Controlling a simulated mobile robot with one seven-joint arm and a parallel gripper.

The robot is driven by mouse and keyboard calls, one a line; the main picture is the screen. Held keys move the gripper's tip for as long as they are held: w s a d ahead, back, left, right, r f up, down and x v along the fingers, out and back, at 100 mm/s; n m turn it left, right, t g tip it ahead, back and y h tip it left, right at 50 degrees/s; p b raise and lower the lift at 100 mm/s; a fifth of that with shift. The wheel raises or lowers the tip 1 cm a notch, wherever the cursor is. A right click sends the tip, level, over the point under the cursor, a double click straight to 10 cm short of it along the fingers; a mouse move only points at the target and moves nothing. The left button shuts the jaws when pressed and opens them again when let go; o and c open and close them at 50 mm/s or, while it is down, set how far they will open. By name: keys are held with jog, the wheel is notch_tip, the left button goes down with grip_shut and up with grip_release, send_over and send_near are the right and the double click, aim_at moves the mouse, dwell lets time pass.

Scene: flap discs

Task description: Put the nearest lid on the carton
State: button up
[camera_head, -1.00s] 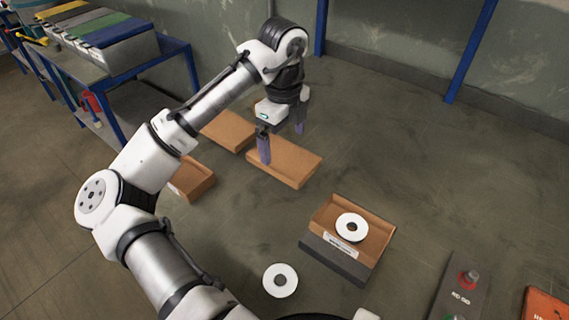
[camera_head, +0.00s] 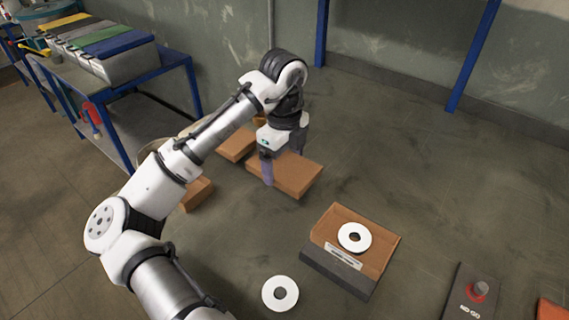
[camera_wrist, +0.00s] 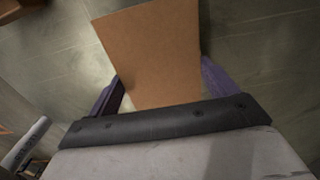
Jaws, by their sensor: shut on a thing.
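A flat brown cardboard lid (camera_head: 295,176) is between the purple fingers of my gripper (camera_head: 284,166), which is shut on it. In the wrist view the lid (camera_wrist: 155,50) spans between both fingers. Whether it touches the floor is unclear. The brown carton (camera_head: 384,245) with a dark grey front and a white label stands to the right and nearer the camera, apart from the held lid. A white ring-shaped flap disc (camera_head: 355,237) lies in it. Two other brown cardboard pieces (camera_head: 238,146) (camera_head: 197,194) lie left of my gripper, partly hidden by my arm.
A loose white disc (camera_head: 280,293) lies on the floor in front of the carton. A grey panel with a red button (camera_head: 478,291) is at the lower right. A blue-framed bench (camera_head: 130,85) with bins stands at the upper left. Floor between lid and carton is clear.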

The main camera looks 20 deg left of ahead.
aim_at(284, 165)
jog(key=shift+r+p, duration=3.05)
jog(key=shift+p, duration=0.4)
